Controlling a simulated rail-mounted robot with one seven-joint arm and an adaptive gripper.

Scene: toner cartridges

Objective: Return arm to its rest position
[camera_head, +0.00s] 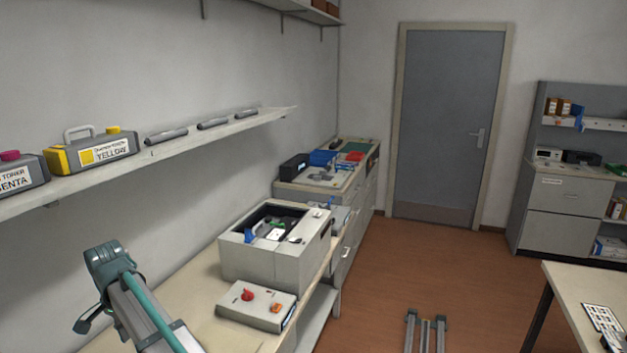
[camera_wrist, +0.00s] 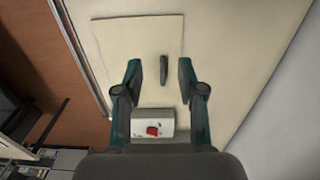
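My gripper (camera_wrist: 160,85) shows in the wrist view with its two dark fingers wide apart. Nothing is clasped between them. Below it, a dark slim object (camera_wrist: 164,71) lies on a pale sheet or board (camera_wrist: 120,45) on the worktop; it appears between the fingers but apart from them. In the head view my teal and grey arm (camera_head: 130,300) rises at the lower left, over the left worktop. The fingers cannot be made out clearly there.
A wall shelf (camera_head: 190,148) holds a yellow toner container (camera_head: 92,152), a magenta one (camera_head: 20,176) and dark rods (camera_head: 213,124). The floor (camera_head: 400,265) by the door is clear.

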